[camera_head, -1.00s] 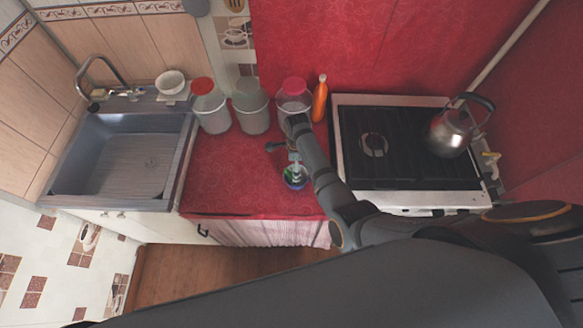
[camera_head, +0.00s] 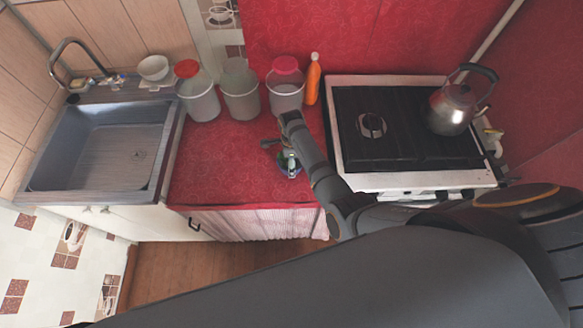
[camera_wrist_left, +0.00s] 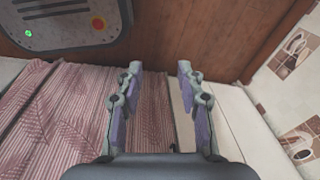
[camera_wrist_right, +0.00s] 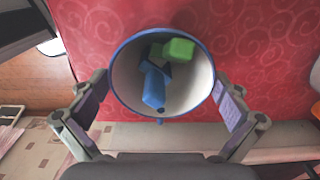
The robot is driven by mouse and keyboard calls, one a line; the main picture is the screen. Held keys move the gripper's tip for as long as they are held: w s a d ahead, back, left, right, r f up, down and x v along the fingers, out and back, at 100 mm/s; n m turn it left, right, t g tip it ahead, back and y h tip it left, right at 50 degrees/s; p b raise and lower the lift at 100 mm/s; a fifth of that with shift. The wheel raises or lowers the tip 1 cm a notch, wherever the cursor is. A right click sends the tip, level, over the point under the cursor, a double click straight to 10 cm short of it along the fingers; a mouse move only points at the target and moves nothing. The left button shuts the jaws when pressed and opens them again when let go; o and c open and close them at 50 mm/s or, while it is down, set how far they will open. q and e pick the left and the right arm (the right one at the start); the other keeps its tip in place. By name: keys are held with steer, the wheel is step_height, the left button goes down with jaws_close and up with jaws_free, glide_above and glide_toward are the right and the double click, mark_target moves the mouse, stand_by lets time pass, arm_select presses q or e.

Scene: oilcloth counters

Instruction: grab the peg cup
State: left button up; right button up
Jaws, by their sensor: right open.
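The peg cup is a small round cup with a blue rim (camera_wrist_right: 119,96), holding a blue piece and a green piece. It stands on the red counter, partly hidden behind my right gripper in the head view (camera_head: 289,170). My right gripper (camera_wrist_right: 160,88) is open, with one finger on each side of the cup; gaps show between fingers and cup wall. My left gripper (camera_wrist_left: 160,75) is open and empty over the front of a pink striped curtain and the floor. It does not show in the head view.
Several lidded or plain containers (camera_head: 240,95) and an orange bottle (camera_head: 313,80) stand at the counter's back. A stove (camera_head: 400,180) with a kettle (camera_head: 450,110) is right, a sink (camera_head: 60,115) left. The counter left of the cup (camera_head: 220,165) is clear.

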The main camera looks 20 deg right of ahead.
step_height(320, 180, down, 2)
steer(key=shift+w+f+b, duration=0.1)
steer(key=shift+f+b, duration=0.15)
steer(key=shift+b, duration=0.35)
steer(key=shift+r, duration=0.15)
steer(key=c, duration=1.1)
steer(key=shift+r, duration=0.1)
